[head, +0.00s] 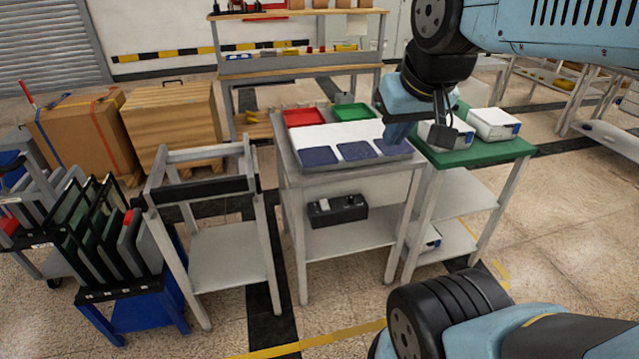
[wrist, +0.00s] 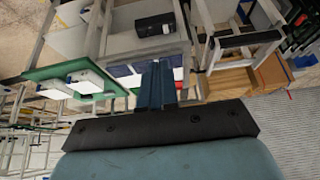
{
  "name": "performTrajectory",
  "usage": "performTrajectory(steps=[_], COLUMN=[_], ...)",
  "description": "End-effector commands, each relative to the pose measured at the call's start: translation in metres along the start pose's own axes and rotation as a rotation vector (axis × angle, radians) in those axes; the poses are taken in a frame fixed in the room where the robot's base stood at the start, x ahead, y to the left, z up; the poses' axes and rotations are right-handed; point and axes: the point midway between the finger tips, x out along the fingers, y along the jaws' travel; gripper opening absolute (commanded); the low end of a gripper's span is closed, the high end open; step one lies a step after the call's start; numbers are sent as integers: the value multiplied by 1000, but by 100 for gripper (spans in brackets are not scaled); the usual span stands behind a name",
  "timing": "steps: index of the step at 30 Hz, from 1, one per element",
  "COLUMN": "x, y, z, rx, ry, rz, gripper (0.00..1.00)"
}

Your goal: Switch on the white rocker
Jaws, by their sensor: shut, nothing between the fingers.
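A black box (head: 338,210) sits on the lower shelf of the middle stand, with a small whitish patch (head: 323,205) on its left part. The patch is too small to tell whether it is the white rocker or how it is set. The black box also shows near the top of the wrist view (wrist: 155,25). My gripper (head: 396,136) is above the right side of the middle stand's top, higher than the box and to its right. In the wrist view its dark blue fingers (wrist: 157,66) are together with nothing between them.
The middle stand's top (head: 291,163) holds a red tray (head: 304,117), a green tray (head: 351,112) and dark blue pads (head: 356,151). A green-topped table (head: 485,152) with white boxes (head: 494,123) adjoins it on the right. An empty grey frame (head: 228,267) stands left. Floor in front is clear.

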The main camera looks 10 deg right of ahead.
Motion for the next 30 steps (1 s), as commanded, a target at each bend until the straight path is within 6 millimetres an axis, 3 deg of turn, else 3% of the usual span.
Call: performTrajectory(steps=[11,17,23,30], x=[0,13,52,110], y=[0,0,-4,-3], z=[0,-16,-52,-92], rx=[0,-1,-1,-2], ry=[0,-8,-24,-37], rz=[0,-1,-3,-4], gripper=[0,0,0,0])
